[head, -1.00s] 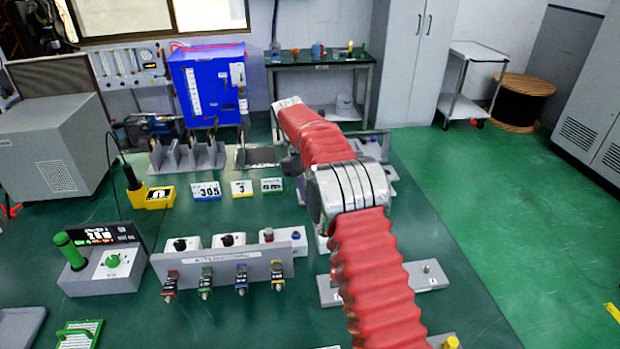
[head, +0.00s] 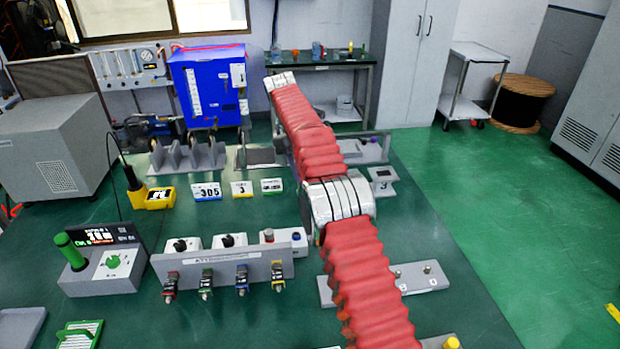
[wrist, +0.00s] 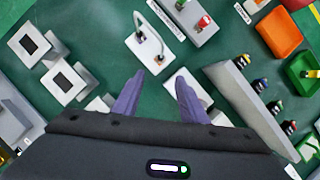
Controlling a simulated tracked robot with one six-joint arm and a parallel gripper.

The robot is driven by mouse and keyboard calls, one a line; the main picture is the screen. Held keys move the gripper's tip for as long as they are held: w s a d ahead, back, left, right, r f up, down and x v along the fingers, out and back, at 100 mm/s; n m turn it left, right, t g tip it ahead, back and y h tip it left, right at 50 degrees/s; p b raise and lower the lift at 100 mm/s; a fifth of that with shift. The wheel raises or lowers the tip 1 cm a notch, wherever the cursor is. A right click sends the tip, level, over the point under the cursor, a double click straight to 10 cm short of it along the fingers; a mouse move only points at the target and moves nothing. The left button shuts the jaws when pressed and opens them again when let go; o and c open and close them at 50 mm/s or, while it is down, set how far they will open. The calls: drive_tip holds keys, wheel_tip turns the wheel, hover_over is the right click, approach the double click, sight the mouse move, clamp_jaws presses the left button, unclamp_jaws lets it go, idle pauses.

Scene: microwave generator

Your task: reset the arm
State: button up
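My arm, in red ribbed sleeving with grey joint bands, stretches up through the middle of the head view over the green table (head: 420,285). My gripper is hidden in the head view behind my arm. In the wrist view my gripper (wrist: 157,92) shows two purple fingers that stand apart with nothing between them. Below the fingers in that view are the green table top and small white blocks. I see no object held.
A grey rack with several coloured connectors (head: 222,272) stands left of my arm. A control box with a green handle (head: 98,262) is further left. A blue cabinet (head: 209,88) stands at the back.

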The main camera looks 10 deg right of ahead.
idle(0.3)
wheel_tip(320, 180, down, 7)
drive_tip(key=m+t, duration=0.1)
drive_tip(key=m, duration=0.1)
drive_tip(key=s+d+r+m+t+y, duration=0.1)
drive_tip(key=s+r, duration=0.4)
drive_tip(key=s, duration=0.8)
drive_tip(key=s+d+r+m+t+y, duration=0.1)
drive_tip(key=s+d+r+m+t, duration=0.1)
drive_tip(key=s, duration=1.2)
drive_tip(key=s+d+r+m+t+y, duration=0.1)
drive_tip(key=s+r+m+t, duration=0.2)
drive_tip(key=s, duration=1)
wheel_tip(320, 180, up, 5)
drive_tip(key=shift+s+d+f+t, duration=0.15)
drive_tip(key=shift+s+f+t, duration=0.1)
drive_tip(key=shift+t, duration=0.85)
drive_tip(key=shift+c, duration=0.9)
